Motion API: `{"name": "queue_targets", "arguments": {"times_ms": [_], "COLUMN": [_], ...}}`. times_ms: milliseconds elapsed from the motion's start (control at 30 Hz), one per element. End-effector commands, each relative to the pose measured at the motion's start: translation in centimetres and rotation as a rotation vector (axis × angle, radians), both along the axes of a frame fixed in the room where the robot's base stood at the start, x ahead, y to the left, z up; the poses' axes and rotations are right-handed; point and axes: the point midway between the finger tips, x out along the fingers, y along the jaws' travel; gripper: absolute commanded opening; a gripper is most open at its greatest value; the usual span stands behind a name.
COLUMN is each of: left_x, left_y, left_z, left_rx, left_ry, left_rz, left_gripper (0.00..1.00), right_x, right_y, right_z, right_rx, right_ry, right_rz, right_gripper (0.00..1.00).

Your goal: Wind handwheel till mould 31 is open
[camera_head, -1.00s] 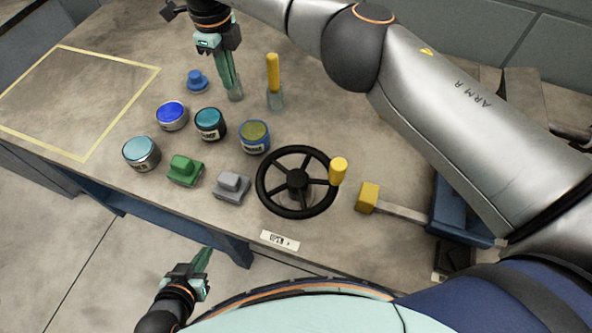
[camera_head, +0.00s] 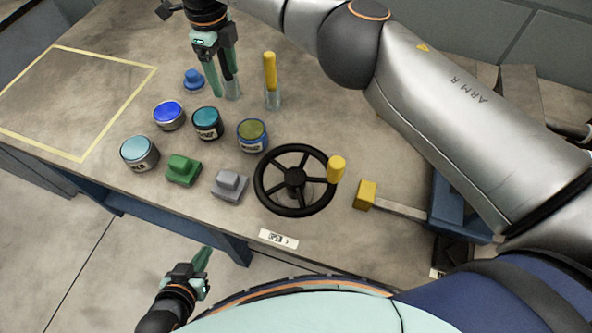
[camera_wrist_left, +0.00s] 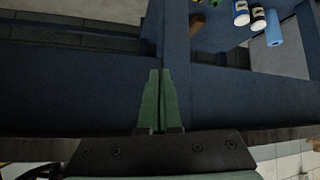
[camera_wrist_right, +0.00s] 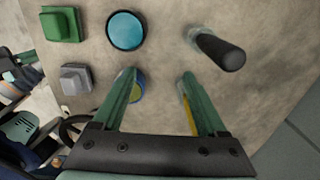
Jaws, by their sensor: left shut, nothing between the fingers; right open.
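The black handwheel (camera_head: 268,200) lies on the bench near its front edge, with a yellow knob (camera_head: 336,168) upright on the right of its rim. Part of the wheel shows in the right wrist view (camera_wrist_right: 72,124). My right gripper (camera_head: 224,90) is above the bench, behind the tins and well away from the wheel. It is open, and its spread fingers (camera_wrist_right: 158,74) hold nothing. My left gripper (camera_head: 205,258) is shut and empty, low in front of the bench; its fingers meet in the left wrist view (camera_wrist_left: 160,76). I cannot tell which thing is mould 31.
Several tins, such as a teal-lidded one (camera_head: 207,123), stand left of the wheel with green (camera_head: 183,170) and grey (camera_head: 230,185) blocks. A yellow-handled tool (camera_head: 269,70) stands in a glass. A yellow block (camera_head: 365,195) on a bar joins a blue fixture. The yellow-outlined area (camera_head: 75,100) is empty.

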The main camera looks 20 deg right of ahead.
Motion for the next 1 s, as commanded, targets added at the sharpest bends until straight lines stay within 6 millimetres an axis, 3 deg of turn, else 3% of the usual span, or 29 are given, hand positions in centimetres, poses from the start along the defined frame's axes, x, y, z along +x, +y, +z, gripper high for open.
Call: {"name": "queue_targets", "arguments": {"times_ms": [33, 367, 700, 1000], "left_x": [-0.1, 0.2, 0.2, -0.9], "left_y": [-0.1, -0.4, 0.8, 1.9], "left_z": [0.6, 2.4, 4.3, 3.7], "left_rx": [0.000, -0.006, 0.007, 0.020], "left_ry": [0.005, 0.004, -0.014, 0.005], "left_rz": [-0.002, -0.001, 0.024, 0.043], "left_gripper": [0.00, 0.00, 0.00, 0.00], "right_x": [0.1, 0.0, 0.0, 0.0], "right_y": [0.0, 0.0, 0.0, 0.0], "right_z": [1.2, 4.5, 7.9, 8.9], "right_rx": [0.000, 0.000, -0.001, -0.001], "right_ry": [-0.002, -0.001, -0.001, -0.001], "right_rz": [0.000, 0.000, 0.000, 0.000], "right_gripper": [0.75, 0.75, 0.75, 0.75]}}
